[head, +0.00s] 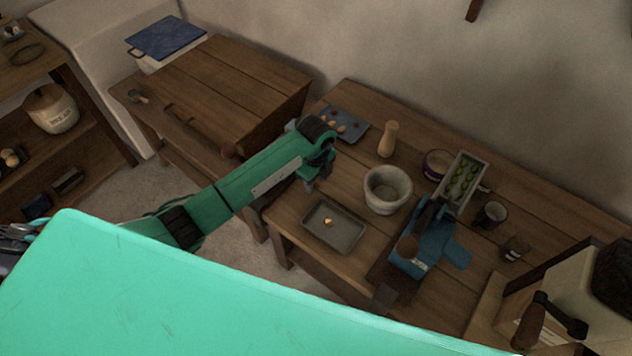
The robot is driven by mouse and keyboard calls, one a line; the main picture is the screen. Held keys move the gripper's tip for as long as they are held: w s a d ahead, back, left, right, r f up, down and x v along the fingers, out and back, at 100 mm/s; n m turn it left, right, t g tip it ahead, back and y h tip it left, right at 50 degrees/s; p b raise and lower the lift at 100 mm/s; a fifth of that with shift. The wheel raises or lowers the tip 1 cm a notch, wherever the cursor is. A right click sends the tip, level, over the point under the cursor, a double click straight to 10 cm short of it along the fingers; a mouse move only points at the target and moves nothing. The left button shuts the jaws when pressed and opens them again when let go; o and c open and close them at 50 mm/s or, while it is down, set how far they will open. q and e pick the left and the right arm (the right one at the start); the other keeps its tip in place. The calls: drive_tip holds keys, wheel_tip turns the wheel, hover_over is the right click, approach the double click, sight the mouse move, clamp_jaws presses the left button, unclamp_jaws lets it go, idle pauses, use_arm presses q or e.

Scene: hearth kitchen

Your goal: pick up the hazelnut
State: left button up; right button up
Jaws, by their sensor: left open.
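A small tan piece (328,222), which looks like the hazelnut, lies in a shallow dark grey tray (346,243) near the front left edge of the table. It is too small to make out in detail. My left gripper (315,184) points down above the table's left edge, behind and a little left of the tray. It is open and looks empty, and it is apart from the nut. My right gripper is out of view.
A stone mortar (386,190) stands right of the tray, with a blue device (430,235) beside it. Behind are a slate board (354,131) with several brown pieces, a wooden pestle-like piece (388,140) and a long tray (449,199) with green items.

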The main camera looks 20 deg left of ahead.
use_arm(q)
drive_tip(key=shift+f, duration=0.25)
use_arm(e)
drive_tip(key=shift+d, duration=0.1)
use_arm(q)
clamp_jaws()
